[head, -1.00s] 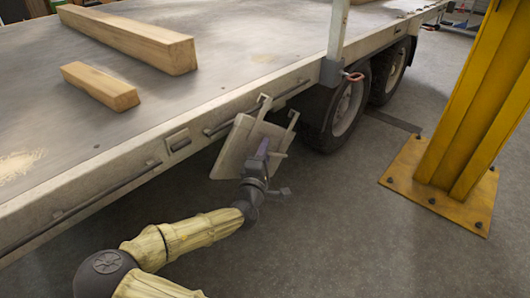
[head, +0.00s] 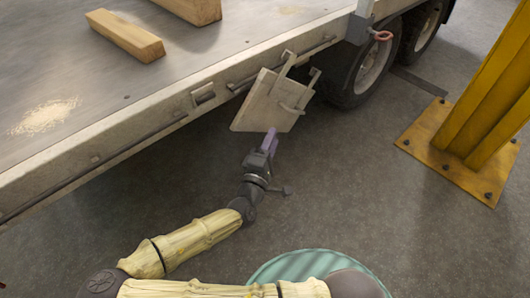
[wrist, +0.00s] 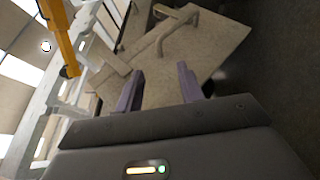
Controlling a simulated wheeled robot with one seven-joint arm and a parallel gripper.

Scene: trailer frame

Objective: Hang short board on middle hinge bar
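The short board (head: 262,108) is pale, with two hooks at its top and a handle on its face. It is tilted at the trailer's side, just under the middle hinge bar (head: 240,86). The left hook is close to the bar; I cannot tell whether both hooks sit over it. My gripper (head: 270,140) is below and in front of the board, apart from its handle. In the wrist view my gripper (wrist: 160,80) has its two purple fingers spread with nothing between them. The board (wrist: 205,58) and its handle (wrist: 181,36) show beyond the fingertips.
The trailer bed (head: 60,75) carries wooden beams (head: 126,36). A wheel (head: 370,68) stands right of the board. A yellow post (head: 490,100) on a bolted base is at the right.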

